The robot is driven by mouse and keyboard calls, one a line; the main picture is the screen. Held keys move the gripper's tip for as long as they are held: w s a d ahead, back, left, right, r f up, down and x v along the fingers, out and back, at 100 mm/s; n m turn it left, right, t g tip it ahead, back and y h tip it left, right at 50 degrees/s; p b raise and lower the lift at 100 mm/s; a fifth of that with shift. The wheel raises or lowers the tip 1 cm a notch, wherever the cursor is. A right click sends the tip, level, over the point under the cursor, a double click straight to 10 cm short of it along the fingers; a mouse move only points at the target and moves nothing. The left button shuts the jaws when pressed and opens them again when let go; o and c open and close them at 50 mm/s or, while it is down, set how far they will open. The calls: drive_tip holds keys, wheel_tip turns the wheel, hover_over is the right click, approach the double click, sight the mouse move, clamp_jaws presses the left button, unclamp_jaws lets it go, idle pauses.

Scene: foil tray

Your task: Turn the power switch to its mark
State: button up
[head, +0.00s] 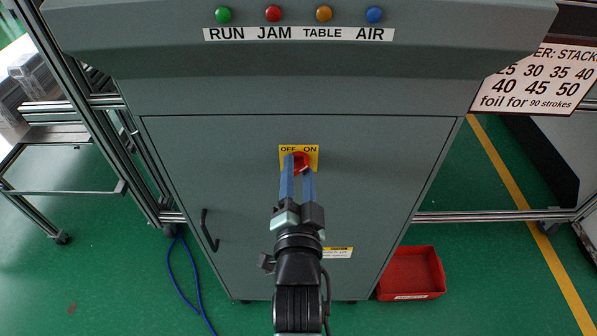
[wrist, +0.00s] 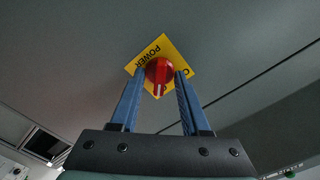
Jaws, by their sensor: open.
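The power switch is a red rotary knob (head: 301,158) on a yellow plate (head: 313,151) lettered OFF at left and ON at right, on the front of the grey cabinet. In the wrist view the knob (wrist: 158,69) shows a white pointer line, and the plate (wrist: 160,44) appears turned, with POWER upside down. My gripper (head: 299,168) is open, its two blue fingers reaching to either side of the knob. Whether they touch it I cannot tell. The fingers partly cover the plate, and which label the pointer faces is not clear.
The cabinet door (head: 220,200) has a black handle (head: 209,230) at lower left. Several coloured lamps sit above, labelled RUN, JAM, TABLE and AIR. A red bin (head: 412,272) stands on the green floor at lower right. A blue cable (head: 196,280) lies at lower left.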

clamp_jaws()
idle(0.3)
drive_tip(key=shift+n, duration=0.3)
drive_tip(key=n+p, duration=0.1)
drive_tip(key=n, duration=0.3)
drive_tip(key=n+p, duration=0.1)
drive_tip(key=n, duration=0.4)
drive_tip(key=shift+p, duration=0.3)
drive_tip(key=n+p, duration=0.2)
drive_tip(key=n, duration=0.2)
drive_tip(key=shift+r, duration=0.1)
drive_tip(key=shift+n+p, duration=0.8)
drive_tip(key=shift+n, duration=1.3)
